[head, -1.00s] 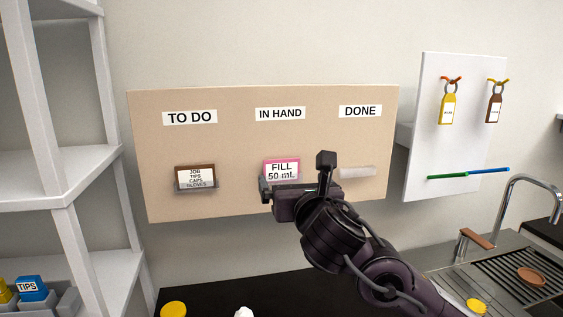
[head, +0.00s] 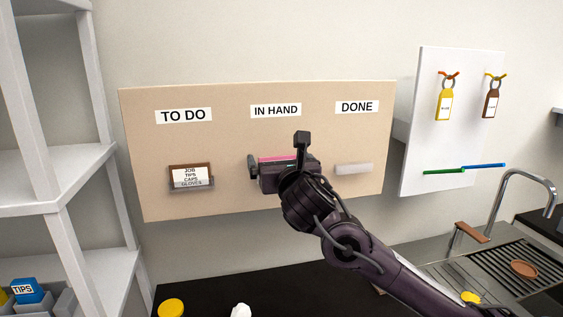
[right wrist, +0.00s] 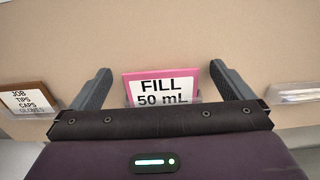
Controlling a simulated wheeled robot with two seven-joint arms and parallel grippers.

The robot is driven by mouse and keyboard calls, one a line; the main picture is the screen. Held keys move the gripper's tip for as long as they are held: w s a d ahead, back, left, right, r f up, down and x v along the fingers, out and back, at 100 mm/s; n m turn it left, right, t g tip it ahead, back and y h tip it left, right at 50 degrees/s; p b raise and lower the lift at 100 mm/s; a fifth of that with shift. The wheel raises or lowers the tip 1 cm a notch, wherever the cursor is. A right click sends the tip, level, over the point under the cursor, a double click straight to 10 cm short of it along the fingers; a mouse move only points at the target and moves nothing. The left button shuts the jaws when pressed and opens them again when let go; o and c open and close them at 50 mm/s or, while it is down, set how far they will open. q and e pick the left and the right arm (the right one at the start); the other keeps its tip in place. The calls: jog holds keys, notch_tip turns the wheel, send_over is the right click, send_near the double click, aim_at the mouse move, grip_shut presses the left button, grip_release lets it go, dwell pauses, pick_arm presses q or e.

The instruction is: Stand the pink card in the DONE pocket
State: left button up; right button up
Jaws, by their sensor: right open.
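The pink card (head: 275,159) stands in the pocket under the IN HAND label, mostly hidden behind my right gripper in the head view. In the right wrist view the pink card (right wrist: 161,82) reads "FILL 50 mL", upright, its lower part in a clear pocket. My right gripper (right wrist: 166,88) is open, with one finger on each side of the card and gaps at both sides. It also shows in the head view (head: 280,166), in front of the board. The DONE pocket (head: 353,169) is clear and empty, under the DONE label (head: 357,107). My left gripper is not in view.
A brown card (head: 191,176) stands in the TO DO pocket on the beige board (head: 225,140). A white panel (head: 430,120) with hanging tags is to the right. White shelving (head: 45,180) is at left, and a sink tap (head: 515,185) at lower right.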

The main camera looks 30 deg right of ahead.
aim_at(277, 139)
jog(key=c, duration=1.4)
jog(key=shift+c, duration=0.2)
jog(key=shift+r, duration=0.15)
jog(key=shift+r+p, duration=0.45)
jog(key=shift+r+p, duration=1.15)
jog(key=shift+r, duration=0.2)
jog(key=shift+f, duration=0.1)
